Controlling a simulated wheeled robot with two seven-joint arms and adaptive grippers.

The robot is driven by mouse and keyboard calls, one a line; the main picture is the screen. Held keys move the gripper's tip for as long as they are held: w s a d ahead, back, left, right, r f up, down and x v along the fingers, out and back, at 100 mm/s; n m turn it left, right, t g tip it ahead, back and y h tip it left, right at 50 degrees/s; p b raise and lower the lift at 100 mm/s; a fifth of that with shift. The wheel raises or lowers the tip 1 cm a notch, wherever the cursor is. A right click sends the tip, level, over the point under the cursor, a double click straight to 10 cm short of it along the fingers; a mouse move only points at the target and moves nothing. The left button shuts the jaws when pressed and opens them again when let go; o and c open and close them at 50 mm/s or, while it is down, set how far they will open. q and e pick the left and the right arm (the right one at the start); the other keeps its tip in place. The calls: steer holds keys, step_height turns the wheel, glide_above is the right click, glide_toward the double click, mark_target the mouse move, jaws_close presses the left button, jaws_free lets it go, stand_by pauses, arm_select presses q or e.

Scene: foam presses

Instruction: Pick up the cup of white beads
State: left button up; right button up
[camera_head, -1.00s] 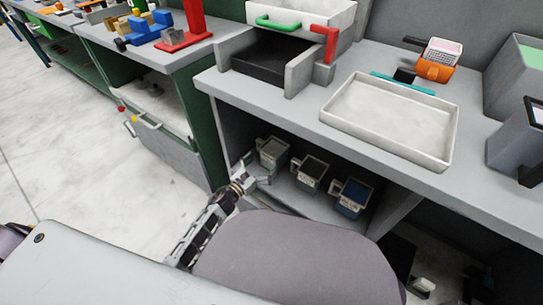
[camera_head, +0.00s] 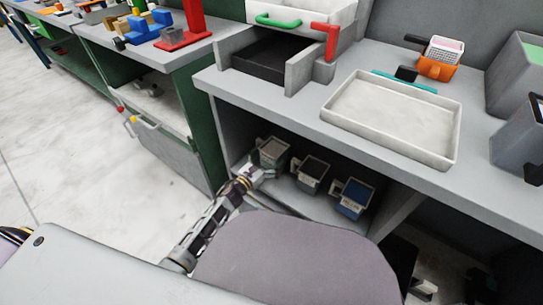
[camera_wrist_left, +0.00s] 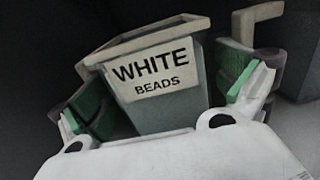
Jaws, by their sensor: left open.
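The cup of white beads (camera_head: 272,150) stands at the left of a row of cups on the shelf under the counter. In the left wrist view the cup (camera_wrist_left: 158,85) is grey with a pale rim and a label reading "WHITE BEADS". My left gripper (camera_head: 264,171) reaches into the shelf at this cup. In the left wrist view its green-padded fingers (camera_wrist_left: 165,105) are open, one on each side of the cup; I cannot tell whether they touch it. The cup's contents are hidden there. A second gripper (camera_head: 425,287) shows partly at the lower right, dark and small.
A green side panel (camera_head: 203,135) bounds the shelf on the left. A white tray (camera_head: 391,148) is on top.

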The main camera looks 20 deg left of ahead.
arm_select(q)
steer(key=c, duration=1)
arm_select(e)
steer(key=shift+w+a+r, duration=0.1)
steer(key=shift+w+r, duration=0.1)
steer(key=shift+w, duration=0.1)
arm_select(q)
steer(key=shift+r, duration=0.2)
arm_select(e)
steer(key=shift+s, duration=0.15)
arm_select(q)
steer(key=shift+r, duration=0.15)
steer(key=shift+r+p, duration=0.5)
steer(key=shift+r, duration=0.15)
steer(key=shift+r+p, duration=1.85)
steer(key=shift+r, duration=2.2)
arm_select(e)
step_height(320, 180, up, 9)
steer(key=d+g+h, duration=0.1)
steer(key=d, duration=0.1)
steer(key=shift+s+n+g, duration=0.3)
steer(key=shift+n, duration=0.1)
steer(key=shift+f, duration=0.1)
